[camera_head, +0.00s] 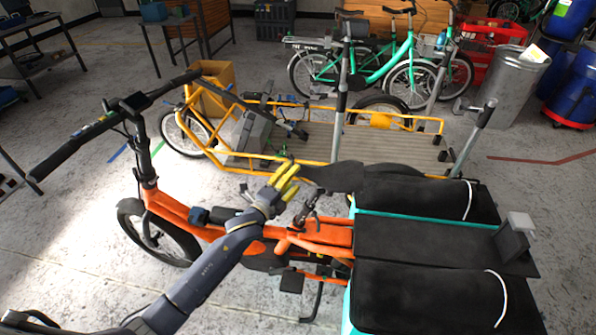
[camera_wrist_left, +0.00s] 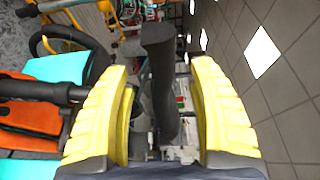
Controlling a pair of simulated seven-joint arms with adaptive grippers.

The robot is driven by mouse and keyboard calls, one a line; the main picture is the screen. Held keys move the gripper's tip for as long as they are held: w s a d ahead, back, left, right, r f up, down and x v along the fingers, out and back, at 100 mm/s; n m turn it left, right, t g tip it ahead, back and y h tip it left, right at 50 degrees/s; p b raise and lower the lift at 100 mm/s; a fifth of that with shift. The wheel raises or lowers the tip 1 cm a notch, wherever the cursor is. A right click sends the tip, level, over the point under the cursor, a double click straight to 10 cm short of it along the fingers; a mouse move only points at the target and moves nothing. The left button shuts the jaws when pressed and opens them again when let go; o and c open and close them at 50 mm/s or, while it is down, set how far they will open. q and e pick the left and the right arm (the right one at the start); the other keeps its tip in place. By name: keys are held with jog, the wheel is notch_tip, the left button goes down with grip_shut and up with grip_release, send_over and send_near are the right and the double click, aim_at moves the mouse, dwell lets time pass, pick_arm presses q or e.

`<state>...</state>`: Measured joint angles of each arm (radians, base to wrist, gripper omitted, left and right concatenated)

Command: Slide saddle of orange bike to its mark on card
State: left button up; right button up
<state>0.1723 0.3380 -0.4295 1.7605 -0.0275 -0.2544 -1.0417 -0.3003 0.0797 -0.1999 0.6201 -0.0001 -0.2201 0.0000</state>
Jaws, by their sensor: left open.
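The orange bike (camera_head: 300,240) stands in front, its handlebar at left and its rear load deck at right. Its black saddle (camera_head: 335,177) sits above the frame, left of the black deck pads. My left gripper (camera_head: 287,178), with yellow fingers, is open just left of the saddle nose. In the left wrist view, a dark elongated part, apparently the saddle (camera_wrist_left: 162,80), shows between the open fingers (camera_wrist_left: 163,115); I cannot tell whether they touch it. I cannot make out the card or its mark. My right gripper is out of view.
A yellow cargo bike (camera_head: 310,162) with a slatted deck stands close behind. The black deck pads (camera_head: 425,295) lie right of the saddle. Green bikes (camera_head: 375,65), a grey bin (camera_head: 508,90) and a red crate (camera_head: 487,48) stand farther back.

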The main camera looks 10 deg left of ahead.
pick_arm(q)
jog(key=shift+x, duration=1.75)
jog(key=shift+r, duration=0.1)
grip_shut()
